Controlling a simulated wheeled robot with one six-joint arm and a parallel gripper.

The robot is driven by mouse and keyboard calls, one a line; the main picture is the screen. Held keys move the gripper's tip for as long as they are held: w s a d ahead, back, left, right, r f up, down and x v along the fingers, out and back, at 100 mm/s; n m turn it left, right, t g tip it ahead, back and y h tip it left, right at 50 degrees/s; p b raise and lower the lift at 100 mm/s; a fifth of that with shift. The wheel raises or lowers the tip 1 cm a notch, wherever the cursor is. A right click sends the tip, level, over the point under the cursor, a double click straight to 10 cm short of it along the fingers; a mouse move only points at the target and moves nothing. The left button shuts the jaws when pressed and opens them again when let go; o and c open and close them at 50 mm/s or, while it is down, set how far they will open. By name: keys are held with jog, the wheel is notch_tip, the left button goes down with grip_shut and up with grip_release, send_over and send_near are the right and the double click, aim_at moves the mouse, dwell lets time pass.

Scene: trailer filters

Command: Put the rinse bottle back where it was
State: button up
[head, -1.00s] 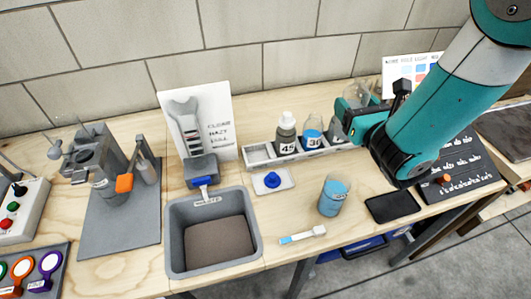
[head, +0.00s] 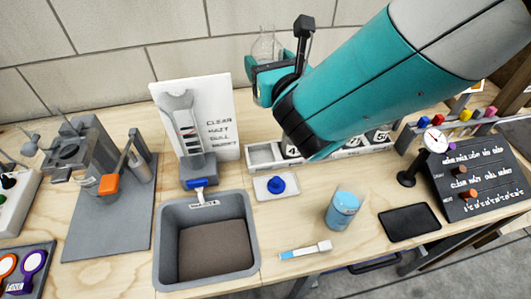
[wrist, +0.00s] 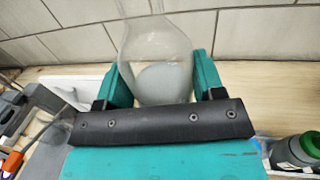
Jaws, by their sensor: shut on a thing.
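My gripper (head: 272,78) is shut on a clear, round-bodied glass bottle (head: 267,46) with a narrow neck, which I take to be the rinse bottle. In the wrist view the bottle (wrist: 157,65) stands upright between the two teal fingers, with pale clear liquid in it. It is held up in the air, before the wall. The pale rack (head: 262,165) lies below, with an empty compartment at its left end. My arm hides much of the rack and its numbered bottles.
A blue stopper (head: 277,185) sits on a white plate. A waste bin (head: 170,250) and upright card (head: 215,115) are to the left. A dial (head: 435,140) stands right.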

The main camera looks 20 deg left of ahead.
jog(key=shift+s+a+f+b, duration=0.35)
jog(key=shift+a+f, duration=0.2)
jog(key=shift+a, duration=0.25)
jog(key=shift+f+b, duration=2.5)
jog(key=shift+f, duration=6.65)
jog(key=shift+f, duration=0.15)
jog(key=o, duration=0.9)
jog(key=shift+d, duration=0.1)
